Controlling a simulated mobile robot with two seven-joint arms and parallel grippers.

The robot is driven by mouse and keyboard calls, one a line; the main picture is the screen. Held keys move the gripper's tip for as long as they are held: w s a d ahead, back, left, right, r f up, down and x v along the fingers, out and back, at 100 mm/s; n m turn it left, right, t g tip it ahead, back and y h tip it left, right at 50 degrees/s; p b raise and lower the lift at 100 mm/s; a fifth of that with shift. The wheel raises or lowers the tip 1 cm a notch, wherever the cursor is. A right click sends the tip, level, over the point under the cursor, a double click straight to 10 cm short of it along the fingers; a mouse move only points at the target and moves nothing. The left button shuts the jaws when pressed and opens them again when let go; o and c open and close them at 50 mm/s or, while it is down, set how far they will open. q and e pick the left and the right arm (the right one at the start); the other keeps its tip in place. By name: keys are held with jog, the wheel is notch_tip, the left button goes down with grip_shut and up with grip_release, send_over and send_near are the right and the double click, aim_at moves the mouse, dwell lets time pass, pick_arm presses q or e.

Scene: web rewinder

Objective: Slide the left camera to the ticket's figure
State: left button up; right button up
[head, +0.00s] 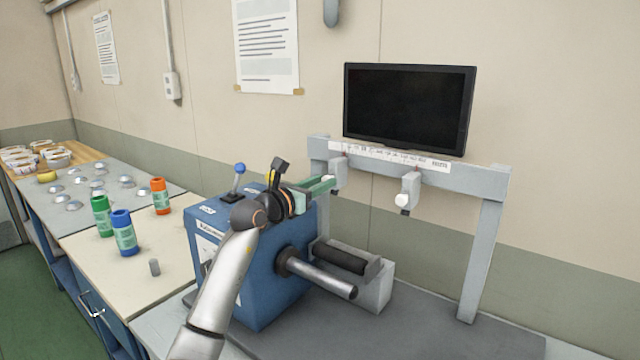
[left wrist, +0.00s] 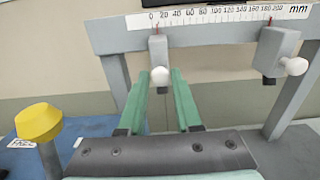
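The left camera (head: 338,171) is a grey block hanging from the rail, with a white round knob. In the left wrist view the left camera (left wrist: 158,48) has its red pointer near 10 on the mm scale (left wrist: 225,16). My left gripper (head: 326,184) reaches it from the left. In the left wrist view the green fingers of my left gripper (left wrist: 160,73) are apart, with the white knob showing between their tips; contact cannot be told. The right camera (head: 409,190) hangs further right, its pointer near 185. No figure is readable on a ticket. My right gripper is not in view.
The grey rail frame (head: 487,183) stands before the wall, with a dark monitor (head: 408,106) above. A blue machine box (head: 245,270) with a roller shaft (head: 322,280) lies below my arm. Bottles (head: 124,233) stand on the left bench. The rail between the cameras is clear.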

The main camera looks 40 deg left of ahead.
pick_arm(q)
grip_shut()
dwell(1.0)
